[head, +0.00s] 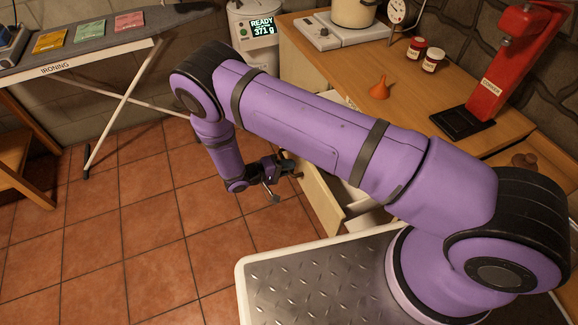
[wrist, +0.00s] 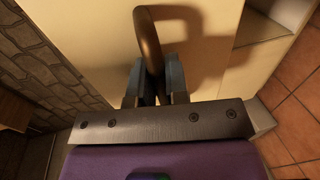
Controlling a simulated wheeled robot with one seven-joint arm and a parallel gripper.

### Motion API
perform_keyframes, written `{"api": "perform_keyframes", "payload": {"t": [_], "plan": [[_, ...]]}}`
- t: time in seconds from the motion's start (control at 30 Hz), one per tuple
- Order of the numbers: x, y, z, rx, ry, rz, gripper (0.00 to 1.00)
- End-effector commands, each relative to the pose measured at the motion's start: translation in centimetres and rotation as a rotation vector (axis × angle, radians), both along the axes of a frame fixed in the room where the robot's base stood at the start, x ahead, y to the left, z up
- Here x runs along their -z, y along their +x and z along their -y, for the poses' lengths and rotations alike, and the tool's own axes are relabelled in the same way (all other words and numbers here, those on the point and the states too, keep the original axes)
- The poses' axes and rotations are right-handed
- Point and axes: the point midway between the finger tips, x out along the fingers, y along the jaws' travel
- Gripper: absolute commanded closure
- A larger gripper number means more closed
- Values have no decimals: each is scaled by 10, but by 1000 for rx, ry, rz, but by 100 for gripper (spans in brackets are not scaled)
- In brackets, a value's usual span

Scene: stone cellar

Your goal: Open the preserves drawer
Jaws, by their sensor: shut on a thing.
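The drawer's cream front (head: 322,197) stands out from the wooden counter, low beside my base, with part of a pale interior visible behind it. My arm hides much of the drawer. No label on it can be read, so I cannot tell its name. My gripper (head: 284,170) is at the outer side of this front. In the wrist view, a dark curved handle (wrist: 149,38) rises from the cream front, and my gripper (wrist: 155,85) is shut on it with a finger on each side.
The counter holds an orange funnel (head: 380,88), jars (head: 433,60) and a red corker (head: 505,65). An ironing board (head: 80,50) stands at the far left, beside a bin with a display (head: 262,29). The tiled floor (head: 150,220) left of the drawer is clear.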

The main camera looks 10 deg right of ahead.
Motion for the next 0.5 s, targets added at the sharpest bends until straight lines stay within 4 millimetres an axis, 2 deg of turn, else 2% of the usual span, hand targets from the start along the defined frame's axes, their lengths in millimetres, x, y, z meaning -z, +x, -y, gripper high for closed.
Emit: {"api": "perform_keyframes", "payload": {"t": [0.03, 0.07, 0.13, 0.5], "plan": [[0, 0, 0, -1, 1, 0, 100], [0, 0, 0, -1, 1, 0, 79], [0, 0, 0, -1, 1, 0, 62], [-1, 0, -4, -2, 1, 1, 61]]}}
